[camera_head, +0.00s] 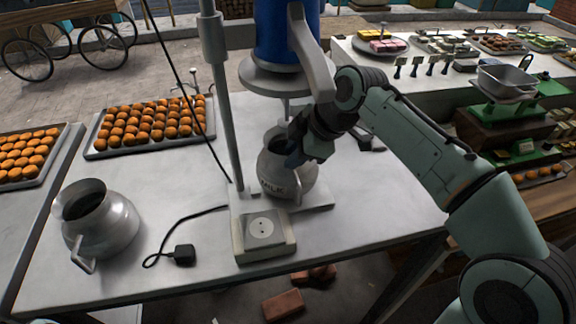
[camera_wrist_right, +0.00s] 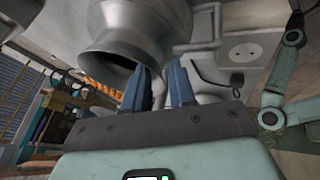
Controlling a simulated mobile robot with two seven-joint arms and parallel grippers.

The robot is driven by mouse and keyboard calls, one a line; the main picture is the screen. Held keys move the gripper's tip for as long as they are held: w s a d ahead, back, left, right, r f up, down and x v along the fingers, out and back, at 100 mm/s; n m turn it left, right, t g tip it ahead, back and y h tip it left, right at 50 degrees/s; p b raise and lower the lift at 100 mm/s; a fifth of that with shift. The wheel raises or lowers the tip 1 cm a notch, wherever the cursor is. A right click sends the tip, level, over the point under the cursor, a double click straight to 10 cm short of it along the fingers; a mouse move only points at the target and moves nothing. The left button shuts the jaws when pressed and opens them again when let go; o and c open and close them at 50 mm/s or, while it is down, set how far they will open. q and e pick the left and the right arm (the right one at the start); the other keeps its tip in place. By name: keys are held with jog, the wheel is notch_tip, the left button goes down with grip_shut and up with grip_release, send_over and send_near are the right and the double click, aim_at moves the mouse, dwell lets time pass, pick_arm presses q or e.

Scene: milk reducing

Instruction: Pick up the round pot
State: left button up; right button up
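A round grey metal pot marked "MILK" (camera_head: 275,178) stands upright on the machine's white base, under the blue cylinder, in the head view. Its handle faces the front. My right gripper (camera_head: 299,150) is at the pot's upper right rim and hides part of it. In the right wrist view the pot (camera_wrist_right: 128,28) is close, with its mouth at upper left. The blue fingers of the right gripper (camera_wrist_right: 160,85) are apart there, one overlapping the mouth edge and one beside it. I cannot tell whether they touch the rim. My left gripper is out of view.
A second grey pot (camera_head: 108,228) stands at the table's left. A tray of orange buns (camera_head: 150,104) lies behind it. A socket box (camera_head: 263,236) and a black plug (camera_head: 184,254) are in front. The machine's pole (camera_head: 222,100) and blue cylinder (camera_head: 275,35) stand near my right gripper.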

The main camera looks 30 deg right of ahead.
jog(key=shift+w, duration=0.1)
grip_shut()
dwell(1.2)
